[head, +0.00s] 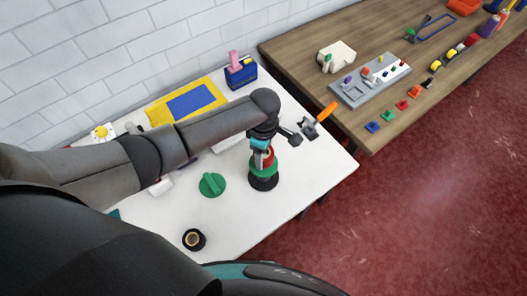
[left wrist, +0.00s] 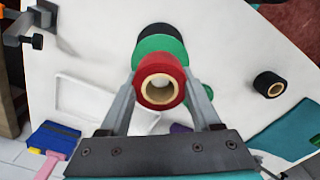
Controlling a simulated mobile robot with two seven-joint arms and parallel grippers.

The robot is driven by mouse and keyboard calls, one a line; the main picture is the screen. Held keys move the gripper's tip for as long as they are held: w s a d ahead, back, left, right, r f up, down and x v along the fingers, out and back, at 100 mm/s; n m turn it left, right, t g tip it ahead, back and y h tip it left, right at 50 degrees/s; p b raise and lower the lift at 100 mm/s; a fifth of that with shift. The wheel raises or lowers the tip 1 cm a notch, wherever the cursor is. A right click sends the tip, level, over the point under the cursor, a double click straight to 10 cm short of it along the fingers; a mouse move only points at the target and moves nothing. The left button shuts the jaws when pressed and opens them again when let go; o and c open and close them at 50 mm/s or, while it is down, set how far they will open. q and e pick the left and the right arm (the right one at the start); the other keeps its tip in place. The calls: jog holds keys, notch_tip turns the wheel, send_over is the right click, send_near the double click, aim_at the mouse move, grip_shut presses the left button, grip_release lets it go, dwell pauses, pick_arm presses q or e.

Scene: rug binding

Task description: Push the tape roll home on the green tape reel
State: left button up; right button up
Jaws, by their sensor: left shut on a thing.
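The red tape roll (left wrist: 160,78) with a tan core is between the two fingers of my left gripper (left wrist: 159,82), which is shut on it. In the head view the tape roll (head: 268,159) shows partly below the gripper (head: 264,149), just above the green tape reel (head: 264,172). The reel is a green disc on a black base; it also shows in the left wrist view (left wrist: 158,43), partly hidden behind the roll. I cannot tell whether the roll touches the green disc or how far down it sits. My right gripper is not in view.
A green handled disc (head: 212,185) and a black roll with a tan core (head: 194,240) lie on the white table (head: 275,220). A grey clamp with an orange handle (head: 312,126) is at the table's right edge. A blue box (head: 241,74) stands at the back.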

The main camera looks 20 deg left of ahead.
pick_arm(q)
jog(key=shift+f+b, duration=0.7)
jog(key=shift+f, duration=0.5)
jog(key=o, duration=1.4)
jog(key=shift+r, duration=0.1)
notch_tip(320, 180, up, 15)
jog(key=shift+r+p, duration=0.1)
jog(key=shift+p, duration=1)
